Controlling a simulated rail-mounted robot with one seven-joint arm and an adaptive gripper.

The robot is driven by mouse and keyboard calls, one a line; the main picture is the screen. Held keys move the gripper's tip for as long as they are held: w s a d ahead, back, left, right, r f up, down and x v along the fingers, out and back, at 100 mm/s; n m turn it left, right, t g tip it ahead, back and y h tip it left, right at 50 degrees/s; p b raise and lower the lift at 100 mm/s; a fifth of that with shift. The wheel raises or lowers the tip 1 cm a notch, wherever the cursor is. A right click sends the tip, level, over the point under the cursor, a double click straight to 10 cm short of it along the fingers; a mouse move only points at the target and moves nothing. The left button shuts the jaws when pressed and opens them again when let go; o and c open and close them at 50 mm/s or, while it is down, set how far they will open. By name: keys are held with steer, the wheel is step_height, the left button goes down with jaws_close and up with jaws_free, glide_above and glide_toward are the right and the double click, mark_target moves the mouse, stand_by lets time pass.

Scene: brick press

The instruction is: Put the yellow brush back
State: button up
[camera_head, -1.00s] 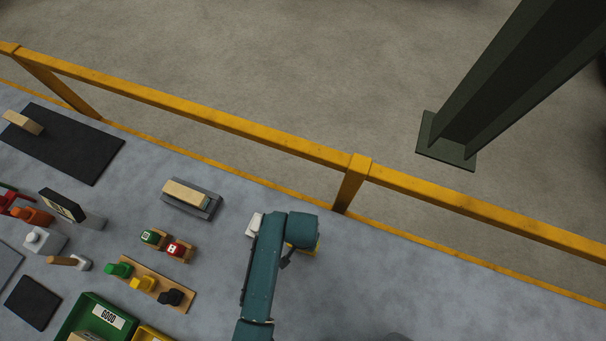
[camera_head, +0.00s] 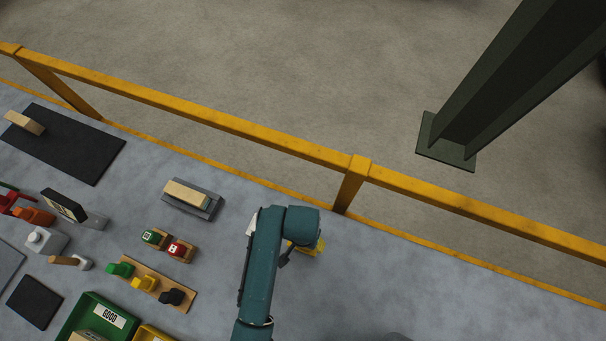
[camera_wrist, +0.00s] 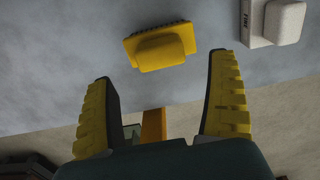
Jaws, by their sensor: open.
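The yellow brush (camera_wrist: 160,50) lies on the grey table in the upper middle of the wrist view, a yellow block with dark bristles along its far edge. My gripper (camera_wrist: 162,68) is open, its two yellow ridged fingers spread wide and empty. The brush shows beyond the fingertips, between their lines, and looks apart from both. In the head view, my arm hides most of the gripper; a yellow patch shows right of the arm, and I cannot tell whether it is brush or fingers. A wooden rack (camera_head: 127,268) holds a green, a yellow and a black piece.
A white block marked "FINE" (camera_wrist: 256,28) lies right of the brush in the wrist view. A yellow rail (camera_head: 250,140) runs behind the table.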

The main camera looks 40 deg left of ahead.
steer(key=w+d+r+t+y, duration=0.1)
steer(key=w+d+r+t, duration=0.3)
steer(key=r, duration=0.6)
steer(key=w+a+r+m+t, duration=0.1)
steer(key=w+r+t, duration=0.2)
steer(key=w+r, duration=0.55)
steer(key=w+d+r+t+y, duration=0.1)
steer(key=w+d+r+t, duration=0.2)
steer(key=r, duration=0.8)
steer(key=s+d+r+t, duration=0.2)
steer(key=d+r+t, duration=0.1)
steer(key=r, duration=0.7)
steer(key=s+d+r+m+t+h, duration=0.1)
steer(key=d+r+t, duration=0.3)
steer(key=r, duration=0.6)
steer(key=s+d+r+m+t+h, duration=0.1)
steer(key=r+t, duration=0.4)
steer(key=r, duration=0.5)
steer(key=shift+s+d+r, duration=0.4)
steer(key=shift+s+d, duration=0.45)
steer(key=shift+d, duration=0.3)
step_height(320, 180, up, 7)
steer(key=p, duration=0.7)
steer(key=shift+r+h+p, duration=0.2)
steer(key=shift+h+p, duration=0.15)
steer(key=shift+h, duration=0.05)
